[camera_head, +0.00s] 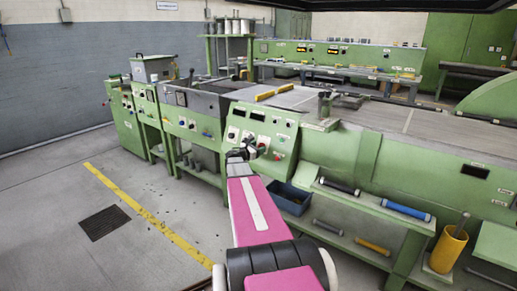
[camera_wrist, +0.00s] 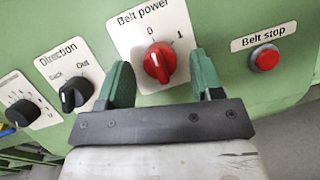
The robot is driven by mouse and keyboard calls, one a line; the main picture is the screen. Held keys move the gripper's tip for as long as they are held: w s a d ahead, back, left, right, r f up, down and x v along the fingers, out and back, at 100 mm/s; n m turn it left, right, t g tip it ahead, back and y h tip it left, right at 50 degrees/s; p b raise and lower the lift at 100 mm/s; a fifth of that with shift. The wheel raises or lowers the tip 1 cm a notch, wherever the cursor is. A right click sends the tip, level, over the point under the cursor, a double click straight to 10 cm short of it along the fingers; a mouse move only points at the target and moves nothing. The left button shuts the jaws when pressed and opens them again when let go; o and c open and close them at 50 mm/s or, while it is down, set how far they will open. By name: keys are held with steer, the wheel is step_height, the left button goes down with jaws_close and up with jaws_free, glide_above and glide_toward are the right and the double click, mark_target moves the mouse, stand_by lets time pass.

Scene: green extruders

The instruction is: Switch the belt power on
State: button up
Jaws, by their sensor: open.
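The red belt power knob (camera_wrist: 159,62) sits on a white plate (camera_wrist: 180,18) labelled "Belt power", with marks 0 and 1. My gripper (camera_wrist: 161,66) is open, with one green finger on each side of the knob and gaps visible between fingers and knob. Whether the fingertips reach the panel is unclear. In the head view my gripper (camera_head: 250,147) is at the sloped green control panel (camera_head: 287,126), and hides part of it, including the knob.
A red belt stop button (camera_wrist: 264,58) is right of the knob. A black direction knob (camera_wrist: 76,95) is close to the left finger. Below the panel are a blue bin (camera_head: 290,199) and a shelf with rollers (camera_head: 405,210).

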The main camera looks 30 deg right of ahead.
steer(key=shift+w+d, duration=0.1)
steer(key=shift+d, duration=0.15)
steer(key=c, duration=0.9)
steer(key=shift+m, duration=0.3)
steer(key=m+g, duration=0.1)
steer(key=m, duration=0.2)
steer(key=m+g, duration=0.2)
steer(key=m, duration=0.1)
steer(key=shift+w+r+m+y, duration=0.1)
steer(key=shift+w+m+y, duration=0.1)
steer(key=shift+m+y, duration=0.1)
steer(key=m+g+y, duration=0.1)
steer(key=m, duration=0.2)
steer(key=m+g, duration=0.1)
steer(key=m, duration=0.2)
steer(key=shift+r+y, duration=0.1)
steer(key=shift+y, duration=0.3)
steer(key=shift+m, duration=0.5)
